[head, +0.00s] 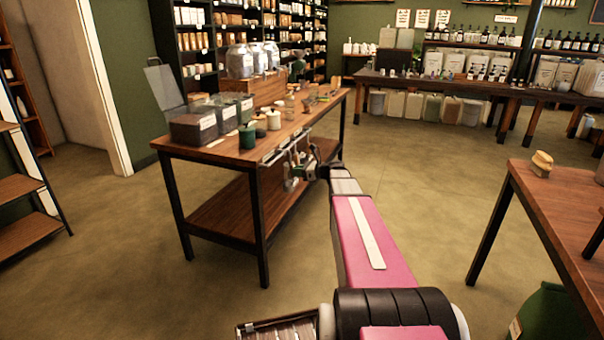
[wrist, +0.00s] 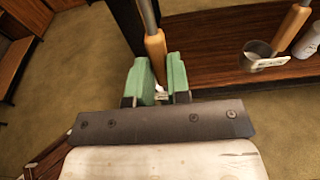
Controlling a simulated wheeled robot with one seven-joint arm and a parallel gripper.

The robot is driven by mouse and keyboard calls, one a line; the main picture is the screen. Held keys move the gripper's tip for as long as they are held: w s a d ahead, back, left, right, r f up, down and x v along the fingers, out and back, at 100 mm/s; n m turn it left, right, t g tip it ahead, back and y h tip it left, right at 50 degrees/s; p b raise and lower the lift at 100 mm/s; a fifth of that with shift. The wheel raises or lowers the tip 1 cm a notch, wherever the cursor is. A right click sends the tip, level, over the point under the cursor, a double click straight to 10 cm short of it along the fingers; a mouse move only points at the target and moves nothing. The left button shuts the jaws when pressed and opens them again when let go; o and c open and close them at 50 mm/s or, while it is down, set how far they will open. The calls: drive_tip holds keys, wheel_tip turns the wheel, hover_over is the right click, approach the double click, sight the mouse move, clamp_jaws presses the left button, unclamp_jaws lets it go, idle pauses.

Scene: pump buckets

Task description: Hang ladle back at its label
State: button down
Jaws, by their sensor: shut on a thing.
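My gripper (wrist: 160,86) has green fingers, one on each side of a wooden handle (wrist: 155,48). A thin metal shaft rises from this handle out of the top of the wrist view. This looks like the ladle; its bowl is out of the wrist view. In the head view, my arm reaches to the hanging rail (head: 286,147) on the near side of the wooden table (head: 215,150), where small tools hang close together. The labels along the rail are too small to read, and whether the ladle touches the rail cannot be told.
In the wrist view, another wooden-handled tool (wrist: 290,26), a metal cup (wrist: 256,55) and a white bottle (wrist: 308,42) are close on the right. The lower shelf (head: 225,205) is bare. Another table (head: 560,205) stands at right. Floor between the tables is clear.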

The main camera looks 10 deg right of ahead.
drive_tip(key=shift+w+a+f, duration=0.45)
drive_tip(key=shift+w+a, duration=0.05)
drive_tip(key=shift+a, duration=0.2)
drive_tip(key=shift+w+a+f, duration=0.45)
drive_tip(key=shift+a, duration=0.2)
drive_tip(key=shift+w+a+f, duration=0.45)
drive_tip(key=shift+w+a, duration=0.05)
drive_tip(key=shift+a, duration=0.2)
drive_tip(key=c, duration=1)
unclamp_jaws()
